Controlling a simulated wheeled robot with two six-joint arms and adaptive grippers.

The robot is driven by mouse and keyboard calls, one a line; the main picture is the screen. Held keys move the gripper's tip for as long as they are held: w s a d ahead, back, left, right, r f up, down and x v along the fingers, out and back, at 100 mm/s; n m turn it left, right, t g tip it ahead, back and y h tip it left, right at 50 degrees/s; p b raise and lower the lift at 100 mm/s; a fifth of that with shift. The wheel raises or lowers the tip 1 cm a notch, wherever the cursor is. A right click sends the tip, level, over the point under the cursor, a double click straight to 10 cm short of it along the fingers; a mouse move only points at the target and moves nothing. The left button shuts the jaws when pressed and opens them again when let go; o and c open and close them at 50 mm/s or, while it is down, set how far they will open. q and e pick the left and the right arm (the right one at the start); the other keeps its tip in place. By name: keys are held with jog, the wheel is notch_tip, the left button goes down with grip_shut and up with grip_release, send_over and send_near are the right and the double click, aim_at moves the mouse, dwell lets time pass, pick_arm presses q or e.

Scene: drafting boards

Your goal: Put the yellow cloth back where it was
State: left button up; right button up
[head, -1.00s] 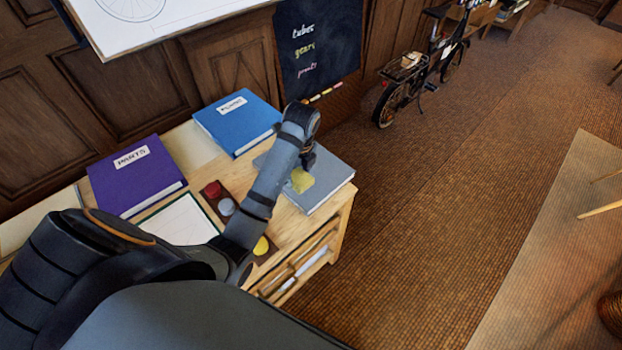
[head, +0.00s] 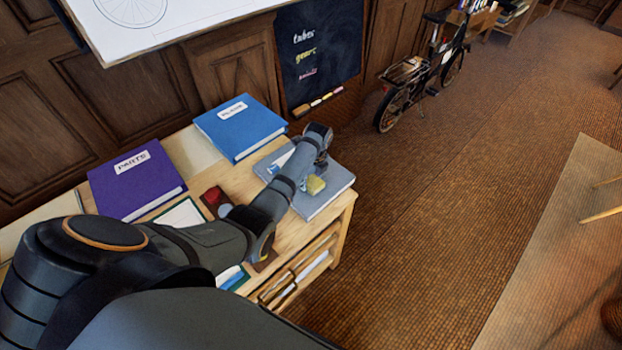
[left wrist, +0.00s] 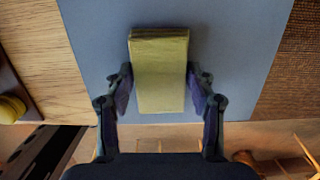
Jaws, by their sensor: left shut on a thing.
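The yellow cloth (head: 315,185) is a small folded block over the grey book (head: 338,187) at the right end of the wooden table. My left gripper (head: 317,172) reaches over the book and is shut on the cloth. In the left wrist view the cloth (left wrist: 160,75) sits between the two fingers (left wrist: 160,88), with the grey book (left wrist: 235,60) below it. I cannot tell whether the cloth touches the book. My forearm hides part of the table. My right gripper is not in view.
A purple book (head: 132,178) and a blue book (head: 240,126) lie on the table (head: 240,183). A dark strip with a red round piece (head: 214,196) is partly hidden by my arm. A chalkboard (head: 318,50) and a bicycle (head: 420,75) stand behind. Open floor lies right.

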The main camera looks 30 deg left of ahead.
aim_at(314, 182)
pick_arm(q)
jog(key=shift+f, duration=0.1)
jog(key=o, duration=1.4)
jog(key=shift+o, duration=0.2)
notch_tip(314, 182, up, 12)
jog(key=d, duration=0.1)
jog(key=shift+s+d, duration=0.2)
jog(key=shift+s, duration=0.05)
